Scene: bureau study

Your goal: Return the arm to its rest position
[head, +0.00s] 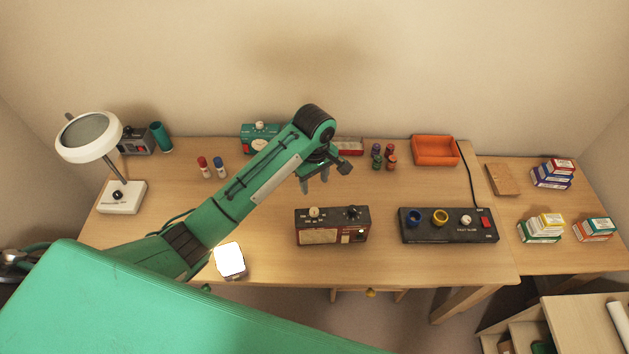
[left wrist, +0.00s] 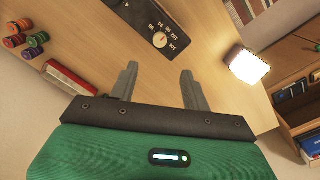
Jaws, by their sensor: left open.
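My left arm, green, reaches in from the lower left in the head view, over the middle of the desk. My left gripper (head: 317,182) is at its end, pointing down above the back half of the desk, behind the dark radio-like box (head: 332,236). In the left wrist view the two fingers of the left gripper (left wrist: 160,85) stand apart with nothing between them. The same box with its white dial (left wrist: 150,32) lies beyond the fingertips. My right gripper is in neither view.
Behind the gripper stand a teal device (head: 259,136) and an orange tray (head: 435,150). A black control panel (head: 448,226) is to the right, a magnifier lamp (head: 90,137) at the left. A lit white-faced device (head: 230,260) sits near the front edge. Bare desk lies between them.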

